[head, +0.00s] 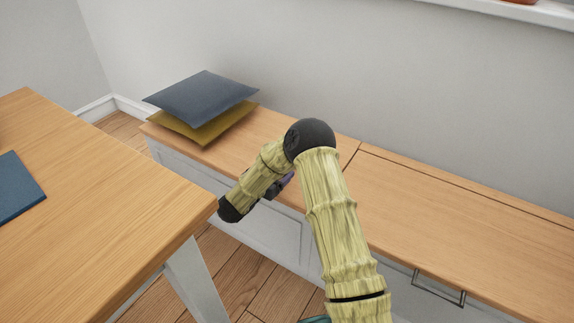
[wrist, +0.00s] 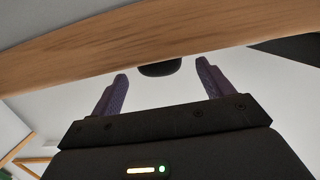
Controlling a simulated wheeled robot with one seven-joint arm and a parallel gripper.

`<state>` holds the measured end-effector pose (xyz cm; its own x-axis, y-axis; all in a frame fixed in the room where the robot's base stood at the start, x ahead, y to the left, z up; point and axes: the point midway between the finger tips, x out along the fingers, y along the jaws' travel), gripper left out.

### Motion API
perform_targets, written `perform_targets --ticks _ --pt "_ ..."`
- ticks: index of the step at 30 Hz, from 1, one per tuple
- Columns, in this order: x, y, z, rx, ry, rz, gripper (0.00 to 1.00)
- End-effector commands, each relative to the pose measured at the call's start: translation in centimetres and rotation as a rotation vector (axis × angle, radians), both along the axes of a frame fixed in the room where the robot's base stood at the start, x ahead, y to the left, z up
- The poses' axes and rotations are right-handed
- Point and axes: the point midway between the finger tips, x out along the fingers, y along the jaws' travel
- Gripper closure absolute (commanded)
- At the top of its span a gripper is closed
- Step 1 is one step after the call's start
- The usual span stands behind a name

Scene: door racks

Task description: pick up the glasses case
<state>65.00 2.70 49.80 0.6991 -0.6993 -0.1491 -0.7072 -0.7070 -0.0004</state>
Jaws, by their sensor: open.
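A small dark rounded object (wrist: 160,69) shows in the wrist view at the edge of a wooden surface. It may be the glasses case, but only part of it shows and I cannot tell for sure. My gripper (wrist: 161,74) is open, with its two purple fingers apart and the dark object between their tips in the picture. I cannot tell how far beyond the tips it lies. In the head view my gripper (head: 282,185) is partly hidden behind my arm, over the bench's front edge. No glasses case can be made out in the head view.
A long wooden bench (head: 440,205) with white fronts runs along the wall. A dark blue cushion (head: 203,97) lies on a mustard cushion (head: 200,130) at its left end. A wooden table (head: 110,220) stands at left. The bench top to the right is clear.

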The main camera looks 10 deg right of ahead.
Motion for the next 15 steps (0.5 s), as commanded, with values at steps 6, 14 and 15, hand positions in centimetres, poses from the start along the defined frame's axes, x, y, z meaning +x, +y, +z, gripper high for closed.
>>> perform_targets --ticks 6,14,15 --pt "0.1 -0.2 -0.2 0.000 0.000 -0.001 0.20" --pt "1.9 -2.1 -1.4 0.002 -0.002 -0.003 0.20" --pt "2.2 -2.5 -1.5 0.001 -0.002 -0.003 0.20"
